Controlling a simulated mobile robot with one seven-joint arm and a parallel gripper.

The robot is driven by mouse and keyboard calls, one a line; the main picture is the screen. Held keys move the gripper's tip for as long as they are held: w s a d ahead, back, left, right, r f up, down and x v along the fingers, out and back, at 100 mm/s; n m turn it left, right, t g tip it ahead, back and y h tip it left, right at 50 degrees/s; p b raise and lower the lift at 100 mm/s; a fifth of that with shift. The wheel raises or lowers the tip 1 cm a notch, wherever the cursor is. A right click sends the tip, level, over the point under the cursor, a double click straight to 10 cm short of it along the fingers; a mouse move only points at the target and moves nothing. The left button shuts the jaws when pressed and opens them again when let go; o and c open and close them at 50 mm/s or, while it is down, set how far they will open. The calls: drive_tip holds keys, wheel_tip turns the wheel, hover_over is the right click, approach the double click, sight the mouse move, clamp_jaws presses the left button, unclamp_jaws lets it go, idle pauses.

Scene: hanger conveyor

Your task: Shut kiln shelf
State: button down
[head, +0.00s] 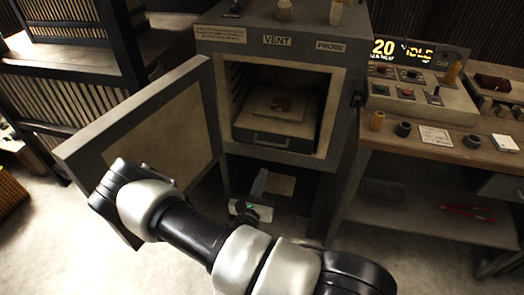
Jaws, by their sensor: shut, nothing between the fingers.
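The kiln (340,115) is a grey cabinet with an open, lit chamber facing me. Its shelf (247,133) sits at the chamber opening, with a bar handle (271,141) on its front. I cannot tell how far the shelf sticks out. The kiln door (185,125) stands swung open to the left. My gripper (262,181) is shut and empty, below and apart from the shelf front, before the kiln's lower opening. My arm partly hides the gripper's base and the door's lower part.
A workbench (400,145) with a control panel (415,90) and small parts stands at the right. Slatted dark furniture (65,100) is at the left. A yellow basket (10,192) stands on the floor at the far left. Floor is bare at the lower left.

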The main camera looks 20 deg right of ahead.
drive_tip(key=b, duration=0.2)
approach(272, 147)
drive_tip(key=w+d+r, duration=0.2)
drive_tip(key=w+d, duration=0.2)
drive_tip(key=w, duration=0.1)
drive_tip(key=shift+r, duration=0.4)
drive_tip(key=shift+w+d+r, duration=0.1)
drive_tip(key=shift+w+d, duration=0.15)
drive_tip(key=shift+w, duration=0.1)
drive_tip(key=x, duration=0.7)
drive_tip(key=shift+w+d, duration=0.3)
drive_tip(key=shift+w, duration=0.15)
drive_tip(key=shift+r, duration=0.15)
